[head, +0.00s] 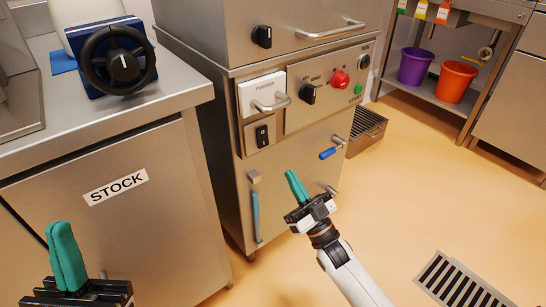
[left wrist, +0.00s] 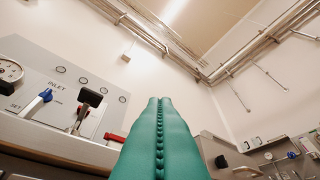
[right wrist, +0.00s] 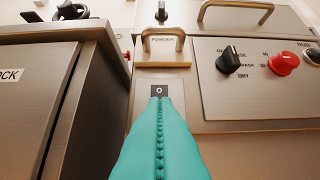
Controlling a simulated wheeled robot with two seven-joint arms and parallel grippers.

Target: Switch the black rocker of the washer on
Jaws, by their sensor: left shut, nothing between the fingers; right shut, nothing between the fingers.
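The washer (head: 225,60) is a steel cabinet in the middle of the head view. Its black rocker (head: 262,135) sits in a small plate below the powder drawer (head: 258,90). In the right wrist view the rocker (right wrist: 158,90) shows a white O; its lower part is hidden behind my fingertips. My right gripper (head: 293,178) is shut and empty, in front of the washer, below and right of the rocker in the head view, seemingly apart from it. My left gripper (head: 60,240) is shut and empty at the lower left, away from the washer.
The powder drawer's handle (right wrist: 163,37) projects just above the rocker. A black knob (head: 308,94) and a red knob (head: 340,79) are to the right. The STOCK cabinet (head: 150,225) stands at left, with a black handwheel (head: 118,60) on top.

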